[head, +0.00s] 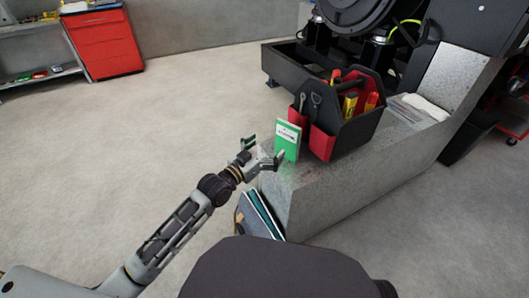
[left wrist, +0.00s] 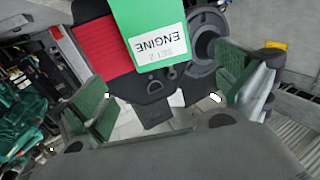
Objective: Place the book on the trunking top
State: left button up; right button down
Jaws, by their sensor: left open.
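The green book (head: 288,139) stands upright on the grey trunking top (head: 335,180), near its left end and beside the tool bag. Its white label reads "ENGINE SET 2" upside down in the left wrist view (left wrist: 157,45). My left gripper (head: 265,151) is open and empty, just left of the book, with one fingertip at the book's lower edge. I cannot tell whether that fingertip touches it. In the left wrist view the open fingers with green pads (left wrist: 163,92) are wide apart, and the book lies beyond them. My right gripper is not in view.
A black and red tool bag (head: 338,122) stands on the trunking right behind the book. A white cloth (head: 427,107) lies farther right. Dark flat items (head: 259,215) lean against the trunking's near end. A red cabinet (head: 103,43) stands far left; the floor between is clear.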

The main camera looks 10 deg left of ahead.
pick_arm(q)
jog(key=s+a+f+n+g+y, duration=0.1)
jog(key=s+f+g, duration=0.4)
jog(key=s+f, duration=0.7)
jog(key=s+a+f+n+g+y, duration=0.2)
jog(key=s+f+g+y, duration=0.2)
jog(key=s+f, duration=0.8)
jog(key=s+g, duration=0.1)
jog(key=s, duration=0.2)
jog(key=shift+s+a+f+n+g+y, duration=0.3)
jog(key=shift+a+f+y, duration=0.05)
jog(key=shift+a+y, duration=0.05)
